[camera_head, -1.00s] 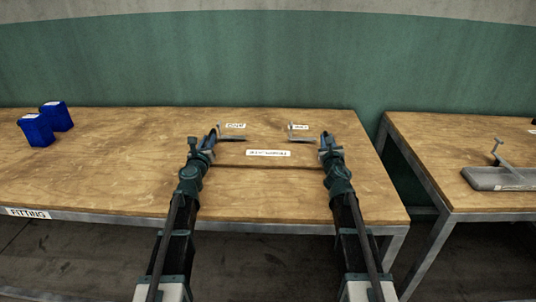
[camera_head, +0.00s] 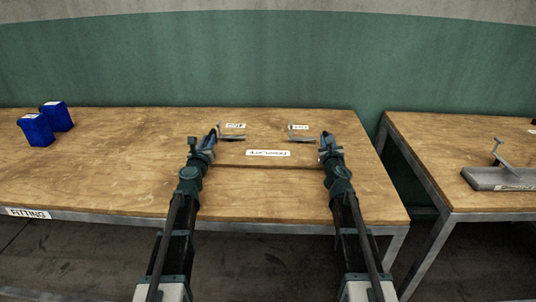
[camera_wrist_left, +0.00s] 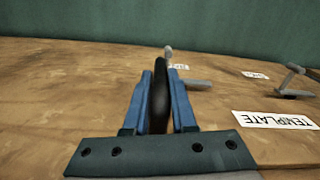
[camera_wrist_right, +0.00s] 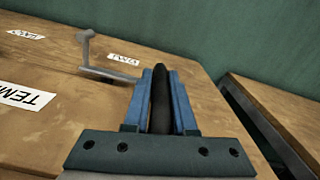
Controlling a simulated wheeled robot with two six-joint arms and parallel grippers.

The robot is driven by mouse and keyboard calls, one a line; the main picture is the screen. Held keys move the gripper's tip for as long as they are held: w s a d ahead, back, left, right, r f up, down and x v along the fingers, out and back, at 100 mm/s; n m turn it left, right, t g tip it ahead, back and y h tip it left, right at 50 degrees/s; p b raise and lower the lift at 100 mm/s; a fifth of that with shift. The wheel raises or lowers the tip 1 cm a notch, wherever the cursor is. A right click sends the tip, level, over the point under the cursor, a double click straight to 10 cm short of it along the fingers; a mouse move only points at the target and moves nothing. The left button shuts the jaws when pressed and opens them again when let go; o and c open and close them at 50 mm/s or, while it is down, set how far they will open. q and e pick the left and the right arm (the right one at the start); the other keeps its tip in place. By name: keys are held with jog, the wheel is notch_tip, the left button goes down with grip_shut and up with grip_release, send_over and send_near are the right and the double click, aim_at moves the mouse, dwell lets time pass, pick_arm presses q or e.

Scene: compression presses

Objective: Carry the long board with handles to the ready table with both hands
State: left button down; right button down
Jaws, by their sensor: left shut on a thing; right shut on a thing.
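The long board (camera_head: 235,160) is wood-coloured like the table under it, with a white TEMPLATE label (camera_head: 268,153) at its middle; its front edge shows as a faint line. I cannot tell whether it touches the table. My left gripper (camera_head: 210,142) is shut on a dark handle (camera_wrist_left: 160,97) at the board's left end. My right gripper (camera_head: 326,145) is shut on the other dark handle (camera_wrist_right: 158,98) at the right end. Both handles stand between the blue fingers in the wrist views.
The wooden table (camera_head: 110,180) carries a FITTING label (camera_head: 28,213). Two blue boxes (camera_head: 37,130) stand at its left. Two small grey brackets (camera_head: 233,138) with labels lie behind the board. A second table (camera_head: 440,145) with a grey fixture (camera_head: 500,178) stands right, across a gap.

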pick_arm(q)
jog(key=shift+d+r, duration=0.1)
jog(key=shift+r, duration=0.05)
pick_arm(e)
jog(key=shift+a+r, duration=0.15)
